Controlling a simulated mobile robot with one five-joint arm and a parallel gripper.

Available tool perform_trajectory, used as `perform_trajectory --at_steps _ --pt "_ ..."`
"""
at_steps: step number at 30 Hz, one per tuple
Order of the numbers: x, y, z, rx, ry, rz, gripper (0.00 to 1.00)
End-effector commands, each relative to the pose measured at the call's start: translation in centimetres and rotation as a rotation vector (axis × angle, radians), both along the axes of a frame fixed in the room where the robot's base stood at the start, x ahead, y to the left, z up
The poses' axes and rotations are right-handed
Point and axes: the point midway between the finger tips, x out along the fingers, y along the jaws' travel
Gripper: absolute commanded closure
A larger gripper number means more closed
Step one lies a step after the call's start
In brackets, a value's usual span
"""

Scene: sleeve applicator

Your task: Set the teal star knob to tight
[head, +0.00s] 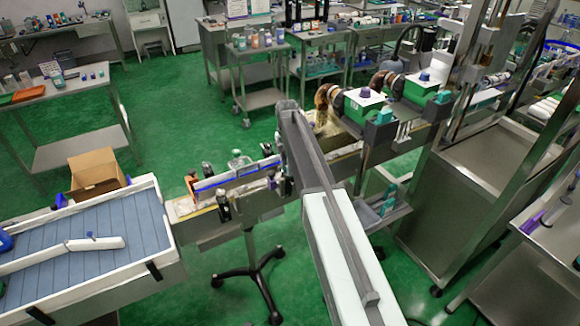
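Two small teal knobs show in the head view, and I cannot tell which is the star knob. One teal knob (384,116) is at the front right of the nearer green box on the machine. The other teal knob (444,97) is at the front right of the farther green box. Both are too small to read their shape, setting or any tight mark. My arm reaches up from the bottom centre and ends left of the nearer green box, apart from both knobs in the picture. My gripper is not visible; the arm seems to hide it.
The nearer green box (362,108) and farther green box (421,90) carry purple knobs on top. A conveyor with a blue-edged guide rail (235,177) runs left of my arm. A blue slatted table (120,222) is at lower left. Steel frame posts stand at right. Green floor is open at left centre.

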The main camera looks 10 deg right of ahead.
Motion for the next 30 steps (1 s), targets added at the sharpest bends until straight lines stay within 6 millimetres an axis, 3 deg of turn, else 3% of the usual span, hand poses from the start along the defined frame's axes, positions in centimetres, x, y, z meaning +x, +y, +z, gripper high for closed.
perform_trajectory --at_steps 1,3,5,6,17,30 --pt "0.1 0.0 0.0 0.001 -0.004 0.0 0.87" --pt "0.2 0.0 0.0 0.001 -0.005 0.0 1.0" --pt "0.2 0.0 0.0 0.001 -0.006 0.0 1.0" --pt "0.2 -1.2 0.0 0.001 -0.007 -0.004 1.0" --pt "0.3 -0.5 0.0 0.001 -0.01 -0.091 1.0" --pt "0.4 -0.2 0.1 0.004 -0.009 -0.464 1.0"
